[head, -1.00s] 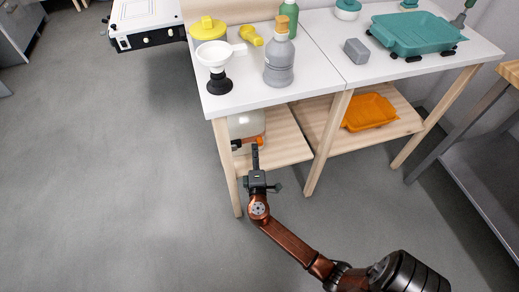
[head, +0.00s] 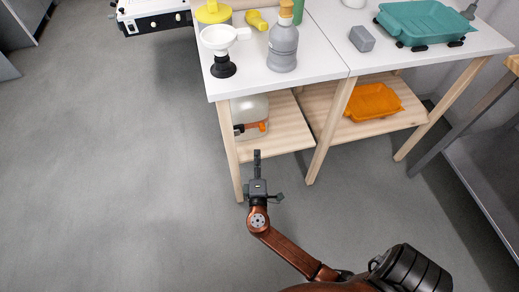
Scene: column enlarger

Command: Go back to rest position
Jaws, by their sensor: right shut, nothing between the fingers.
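My right gripper (head: 257,158) is shut and empty. It points away from me, over the floor in front of the white-topped table (head: 315,75). Its tip shows just below the front edge of the lower wooden shelf (head: 290,142), apart from the jug on it as far as I can see. My right arm comes in from the lower right. My left gripper is not in view.
A clear jug with an orange tap (head: 252,112) stands on the lower shelf, and an orange tray (head: 372,103) lies further right. A white funnel (head: 222,36), a grey bottle (head: 283,46), a grey block (head: 361,38) and a teal tray (head: 425,22) are on top. The floor (head: 110,180) at left is clear.

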